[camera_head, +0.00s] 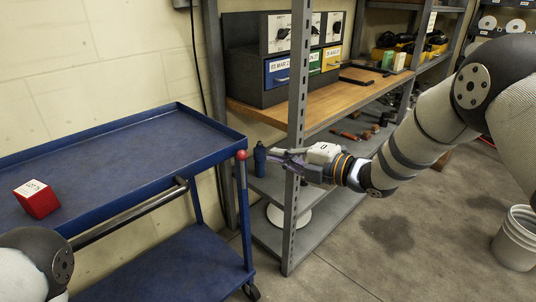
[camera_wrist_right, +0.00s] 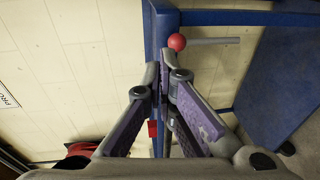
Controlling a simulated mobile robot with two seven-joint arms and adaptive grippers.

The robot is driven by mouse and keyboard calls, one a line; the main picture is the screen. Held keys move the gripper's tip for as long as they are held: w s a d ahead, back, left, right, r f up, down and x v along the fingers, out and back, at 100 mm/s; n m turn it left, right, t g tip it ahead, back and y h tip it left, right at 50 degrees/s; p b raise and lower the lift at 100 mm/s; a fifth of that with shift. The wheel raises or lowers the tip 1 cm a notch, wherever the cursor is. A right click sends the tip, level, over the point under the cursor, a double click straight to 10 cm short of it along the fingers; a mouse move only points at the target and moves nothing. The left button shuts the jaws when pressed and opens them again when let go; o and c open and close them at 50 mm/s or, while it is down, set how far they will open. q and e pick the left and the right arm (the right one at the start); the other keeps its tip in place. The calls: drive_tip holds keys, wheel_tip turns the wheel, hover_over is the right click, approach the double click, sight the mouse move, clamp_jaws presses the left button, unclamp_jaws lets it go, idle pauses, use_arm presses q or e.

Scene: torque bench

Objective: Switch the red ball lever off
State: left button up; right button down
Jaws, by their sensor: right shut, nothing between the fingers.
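The red ball (camera_head: 241,155) of the lever shows at the near right corner of the blue cart (camera_head: 150,148). Its stem is hard to make out in the head view. My right gripper (camera_head: 270,157) is to the right of the ball, apart from it in the picture, with its fingers pointing left. In the right wrist view the red ball (camera_wrist_right: 177,42) lies just beyond my right fingertips (camera_wrist_right: 164,72), by a blue cart post. The fingers are shut and empty. A grey bar runs right from behind the ball. Only part of my left arm shows; its gripper is hidden.
A blue bottle (camera_head: 259,158) stands beside my right gripper. A grey shelf upright (camera_head: 294,130) rises close to the gripper. A wooden bench (camera_head: 345,91) with drawers stands behind. A white bucket (camera_head: 517,240) is at right.

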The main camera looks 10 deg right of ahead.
use_arm(q)
drive_tip(key=shift+w+a+r+p, duration=0.2)
drive_tip(key=shift+w+r+p, duration=0.1)
drive_tip(key=shift+w+r, duration=0.3)
use_arm(e)
drive_tip(key=v, duration=0.2)
drive_tip(key=r+v, duration=0.1)
drive_tip(key=v, duration=0.2)
drive_tip(key=shift+w+a, duration=0.1)
use_arm(q)
drive_tip(key=shift+w+f, duration=0.1)
